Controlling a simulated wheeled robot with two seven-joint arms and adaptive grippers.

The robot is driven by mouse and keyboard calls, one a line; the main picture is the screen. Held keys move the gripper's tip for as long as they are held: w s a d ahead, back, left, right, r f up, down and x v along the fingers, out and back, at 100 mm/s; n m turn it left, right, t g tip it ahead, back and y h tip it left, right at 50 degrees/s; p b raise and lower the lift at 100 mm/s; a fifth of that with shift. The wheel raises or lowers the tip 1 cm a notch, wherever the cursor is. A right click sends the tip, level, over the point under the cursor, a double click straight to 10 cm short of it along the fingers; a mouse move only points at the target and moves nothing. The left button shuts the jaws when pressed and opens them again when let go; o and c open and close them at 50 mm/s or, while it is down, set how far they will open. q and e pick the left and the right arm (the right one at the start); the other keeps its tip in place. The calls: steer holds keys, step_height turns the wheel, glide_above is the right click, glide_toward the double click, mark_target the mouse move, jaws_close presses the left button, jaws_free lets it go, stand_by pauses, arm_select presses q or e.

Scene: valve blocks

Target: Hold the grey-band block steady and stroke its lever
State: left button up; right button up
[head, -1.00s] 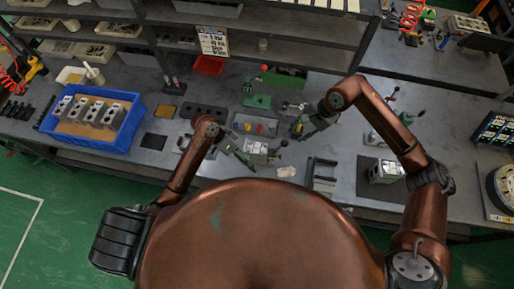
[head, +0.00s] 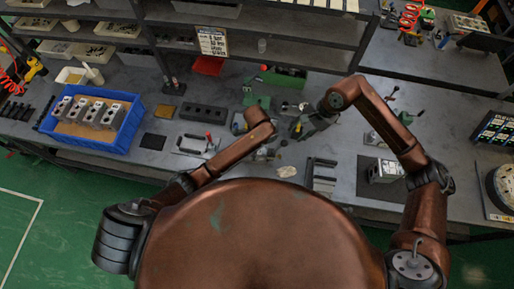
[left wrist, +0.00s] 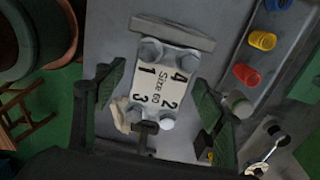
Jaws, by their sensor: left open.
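In the left wrist view a pale valve block (left wrist: 155,80) marked "Size 60" with numbered corners lies between the two fingers of my left gripper (left wrist: 161,76). The fingers are open, with gaps on both sides of the block. A dark lever with a white ball knob (left wrist: 166,124) shows at its near end. I cannot make out a grey band. In the head view my left forearm hides most of this block and of the left gripper. My right gripper (head: 304,128) hangs just right of that spot; its finger opening is unclear.
A blue bin (head: 137,121) with several blocks stands at the left. Another block (head: 385,171) sits at the right. A red-knobbed clamp (head: 195,146) and a dark holed bar (head: 204,113) lie left of my left arm. Coloured caps (left wrist: 262,40) sit in a tray beside the block.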

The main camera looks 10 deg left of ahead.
arm_select(q)
step_height(320, 180, down, 8)
steer(key=shift+r, duration=0.15)
stand_by(0.3)
jaws_close()
stand_by(0.8)
